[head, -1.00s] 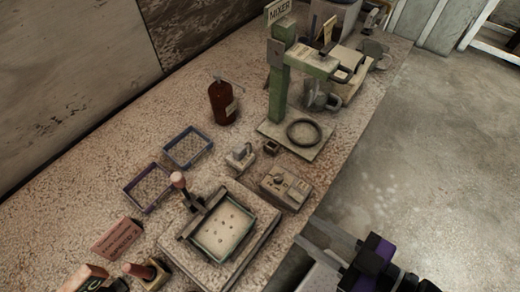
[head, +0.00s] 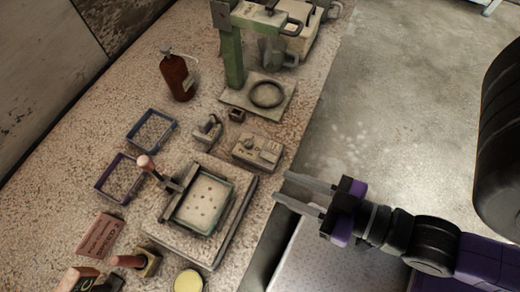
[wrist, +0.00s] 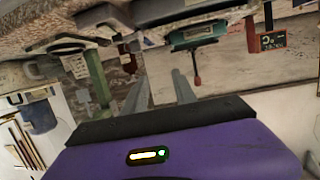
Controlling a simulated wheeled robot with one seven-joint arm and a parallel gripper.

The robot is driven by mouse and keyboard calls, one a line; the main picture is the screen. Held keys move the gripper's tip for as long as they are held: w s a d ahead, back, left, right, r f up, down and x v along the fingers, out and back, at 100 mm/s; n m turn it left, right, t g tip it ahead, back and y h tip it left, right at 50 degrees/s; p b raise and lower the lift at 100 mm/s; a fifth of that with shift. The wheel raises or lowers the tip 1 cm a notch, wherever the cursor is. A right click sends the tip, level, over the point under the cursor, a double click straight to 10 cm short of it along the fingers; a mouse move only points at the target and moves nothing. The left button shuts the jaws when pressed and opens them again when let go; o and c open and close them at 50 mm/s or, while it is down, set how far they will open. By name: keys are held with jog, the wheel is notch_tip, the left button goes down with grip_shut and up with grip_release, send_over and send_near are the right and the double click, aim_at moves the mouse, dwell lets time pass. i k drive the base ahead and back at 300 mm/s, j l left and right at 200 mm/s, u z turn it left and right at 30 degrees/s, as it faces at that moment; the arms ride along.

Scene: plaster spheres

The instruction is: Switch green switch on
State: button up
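A small grey box with switches on top (head: 257,151) sits near the counter's front edge, below the mixer in the head view. Its switches are too small for me to tell which is green. My gripper (head: 281,186) is beside the counter's front edge, to the right of and slightly below the switch box. Its two grey fingers are apart with nothing between them. In the wrist view, the gripper (wrist: 159,76) also shows spread, empty fingers pointing towards the counter.
A green mixer stand (head: 233,55) with a ring on its base stands behind the box. A press with a green-rimmed tray (head: 231,199) lies to its lower left. A brown bottle (head: 177,77) and blue tray (head: 174,119) are farther left. Floor (head: 400,110) lies right of the counter.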

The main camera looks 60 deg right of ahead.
aim_at(266, 156)
jog(key=k+j+z, duration=0.15)
jog(key=k+z, duration=0.8)
jog(key=k, duration=0.15)
